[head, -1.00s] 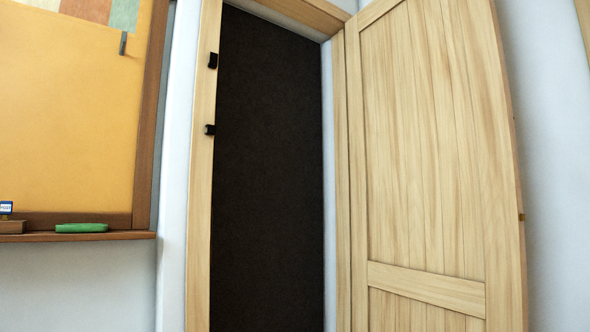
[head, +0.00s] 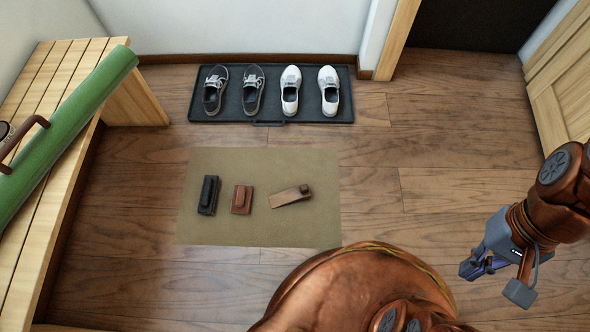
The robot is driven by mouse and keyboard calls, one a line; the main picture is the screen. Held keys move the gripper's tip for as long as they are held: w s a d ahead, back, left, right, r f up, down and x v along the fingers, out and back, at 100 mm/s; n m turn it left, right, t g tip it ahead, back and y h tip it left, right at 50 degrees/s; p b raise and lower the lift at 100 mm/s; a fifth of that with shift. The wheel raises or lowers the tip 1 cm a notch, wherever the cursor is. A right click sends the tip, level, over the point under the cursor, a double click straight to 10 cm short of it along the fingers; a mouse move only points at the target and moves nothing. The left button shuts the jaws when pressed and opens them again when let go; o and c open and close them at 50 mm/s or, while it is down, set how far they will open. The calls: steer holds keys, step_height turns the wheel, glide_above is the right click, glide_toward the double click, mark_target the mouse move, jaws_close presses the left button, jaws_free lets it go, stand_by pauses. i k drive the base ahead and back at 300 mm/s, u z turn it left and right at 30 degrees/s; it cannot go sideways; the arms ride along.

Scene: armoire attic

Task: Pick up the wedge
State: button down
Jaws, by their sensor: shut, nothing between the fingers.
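The wedge (head: 289,197) is a tan wooden piece with a dark knob at its thick right end. It lies on the right part of an olive mat (head: 258,229) on the floor. My gripper (head: 474,267) hangs over the floor at the lower right, well to the right of the mat and apart from the wedge. It is shut with nothing in it. The wedge is in full view.
Beside the wedge on the mat lie a brown block (head: 242,199) and a black block (head: 208,195). A dark tray (head: 268,112) with shoes stands behind. A wooden bench (head: 133,104) with a green roll (head: 70,130) is at left. Floor right of the mat is clear.

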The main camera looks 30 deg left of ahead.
mark_target(297, 194)
steer(key=u, duration=1.75)
